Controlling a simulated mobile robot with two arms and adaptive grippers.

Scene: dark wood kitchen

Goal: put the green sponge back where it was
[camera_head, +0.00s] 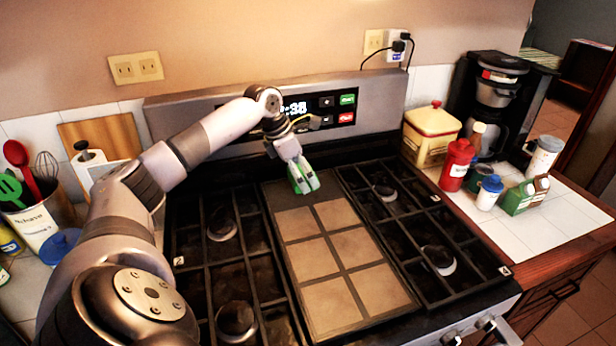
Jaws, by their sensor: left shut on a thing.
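My left arm reaches in from the left over the stove (262,290). My left gripper (300,172) points down near the back of the stove's middle section and is shut on the green sponge (303,186). The sponge is small and partly covered by the fingers. It is at the back end of the tiled centre panel (335,215); I cannot tell whether it touches the surface. My right gripper is not in view.
Black burner grates flank the centre panel. A yellow canister (430,135), red bottle (456,165), green carton (518,197) and coffee maker (490,100) stand on the right counter. A utensil holder (42,225) and cutting board (100,137) stand left.

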